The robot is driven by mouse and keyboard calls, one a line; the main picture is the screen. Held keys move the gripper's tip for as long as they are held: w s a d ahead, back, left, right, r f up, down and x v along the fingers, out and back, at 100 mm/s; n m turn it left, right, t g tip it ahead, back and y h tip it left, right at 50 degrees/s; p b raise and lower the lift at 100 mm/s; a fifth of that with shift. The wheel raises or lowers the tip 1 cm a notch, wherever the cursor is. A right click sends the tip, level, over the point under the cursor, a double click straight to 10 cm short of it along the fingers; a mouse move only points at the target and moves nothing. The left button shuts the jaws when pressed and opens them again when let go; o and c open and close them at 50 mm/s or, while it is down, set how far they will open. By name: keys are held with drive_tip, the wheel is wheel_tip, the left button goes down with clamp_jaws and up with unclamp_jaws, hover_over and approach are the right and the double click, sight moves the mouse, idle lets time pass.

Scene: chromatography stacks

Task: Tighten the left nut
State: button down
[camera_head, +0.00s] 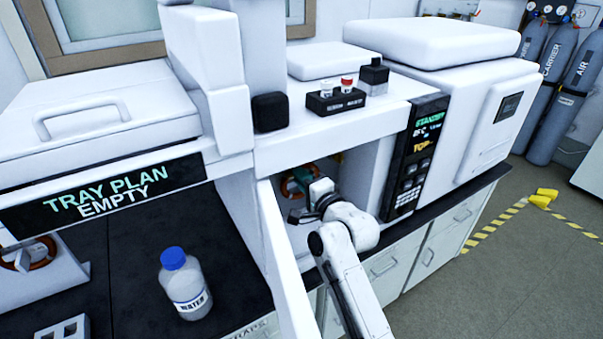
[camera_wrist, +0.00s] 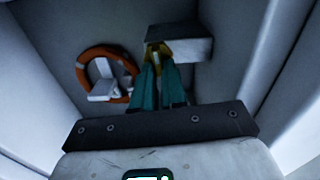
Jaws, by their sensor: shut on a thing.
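In the wrist view, a brass-yellow nut (camera_wrist: 157,50) sits at a grey block (camera_wrist: 187,44) on the back wall of the white oven chamber. My gripper (camera_wrist: 158,66), with teal fingers, is shut on the nut, and the fingertips partly hide it. In the head view, my gripper (camera_head: 296,215) reaches into the open chamber from the front right, and the nut is hidden there. An orange coil ring (camera_wrist: 82,76) with a white support in it is left of the nut. I see no second nut clearly.
The chamber walls are close on both sides, and the open white door (camera_head: 286,265) stands just left of my arm. A water bottle (camera_head: 186,285) and a white slotted rack (camera_head: 62,329) stand on the dark bench. A vial rack (camera_head: 336,101) stands on top of the instrument.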

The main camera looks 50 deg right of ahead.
drive_tip(key=shift+f+m, duration=0.1)
drive_tip(key=shift+m, duration=0.5)
drive_tip(key=c, duration=1.2)
unclamp_jaws()
drive_tip(key=shift+s, duration=0.1)
drive_tip(key=b+v, duration=0.1)
drive_tip(key=v, duration=0.9)
drive_tip(key=shift+s+a, duration=0.1)
drive_tip(key=shift+s, duration=0.2)
